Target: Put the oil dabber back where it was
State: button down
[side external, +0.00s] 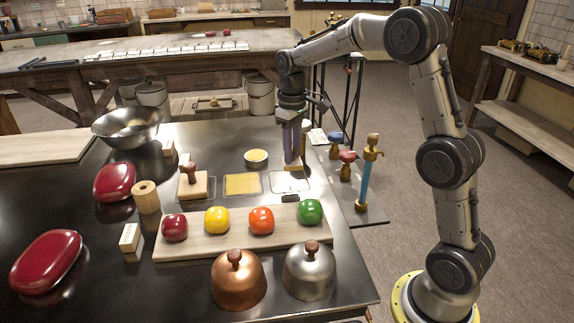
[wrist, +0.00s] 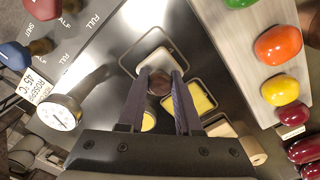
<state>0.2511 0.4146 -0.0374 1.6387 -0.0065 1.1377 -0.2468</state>
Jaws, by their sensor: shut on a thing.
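My gripper (side external: 292,160) points down at the back right of the dark worktop, its fingers shut on a brown knob (wrist: 159,82), which I take for the oil dabber's handle. The dabber's pale block base (side external: 291,167) shows under the fingertips in the side view. It is over or beside a pale outlined rectangle (side external: 290,183); I cannot tell whether it touches the worktop. A similar block with a brown knob (side external: 192,182) stands on the leftmost outlined spot. A yellow pad (side external: 242,184) lies between them.
A small yellow-filled bowl (side external: 256,157) stands just left of my gripper. In front lies a board (side external: 190,246) with several coloured balls. Two metal domes (side external: 238,280) stand at the front. Valve handles and a blue column (side external: 365,185) are close on the right.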

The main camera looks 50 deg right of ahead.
jog(key=shift+w+d+f, duration=0.2)
jog(key=shift+w+f, duration=0.6)
jog(key=shift+f, duration=0.15)
jog(key=shift+w+f, duration=0.15)
jog(key=shift+f, duration=0.8)
jog(key=shift+w+f, duration=0.1)
jog(key=shift+f, duration=0.8)
jog(key=c, duration=0.6)
grip_release()
jog(key=shift+f, duration=0.15)
